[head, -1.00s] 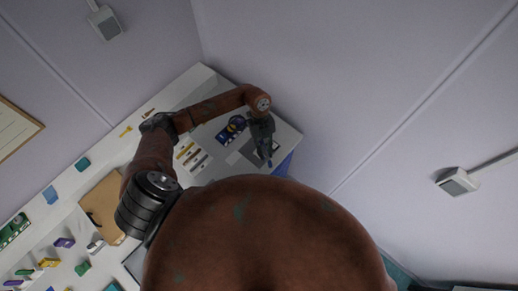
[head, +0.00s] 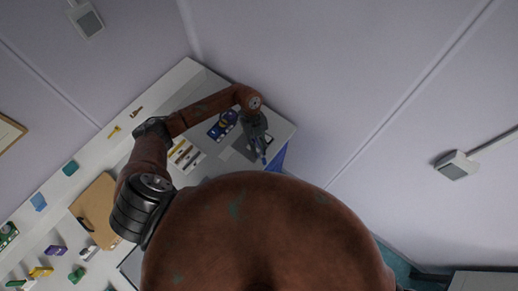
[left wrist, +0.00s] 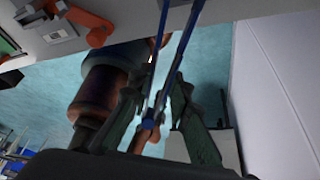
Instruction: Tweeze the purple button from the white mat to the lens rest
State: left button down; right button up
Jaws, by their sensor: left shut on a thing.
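My left gripper (head: 259,142) is over the right end of the bench, above a dark grey patch (head: 242,151). In the left wrist view the same gripper (left wrist: 154,105) is shut on blue tweezers (left wrist: 186,40), whose two long prongs run to the top of the picture, spread apart. In the head view a small blue part of the tweezers (head: 264,160) shows below the gripper. I cannot make out the purple button, and the gripper hides part of the surface under it. I cannot identify the white mat or the lens rest for sure. My right gripper is out of view.
A dark blue mat (head: 215,133) with a dark round item lies left of the gripper. Several slim tools lie on a white strip (head: 185,157). A brown board (head: 95,205) and small coloured pieces lie farther left. Walls stand behind the bench.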

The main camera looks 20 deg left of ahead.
pick_arm(q)
notch_tip(320, 180, down, 5)
jog(key=b, duration=0.3)
jog(key=shift+r, duration=0.2)
jog(key=c, duration=2.2)
grip_release()
jog(key=shift+r, duration=0.15)
notch_tip(320, 180, up, 10)
jog(key=p, duration=0.7)
jog(key=shift+p, duration=0.4)
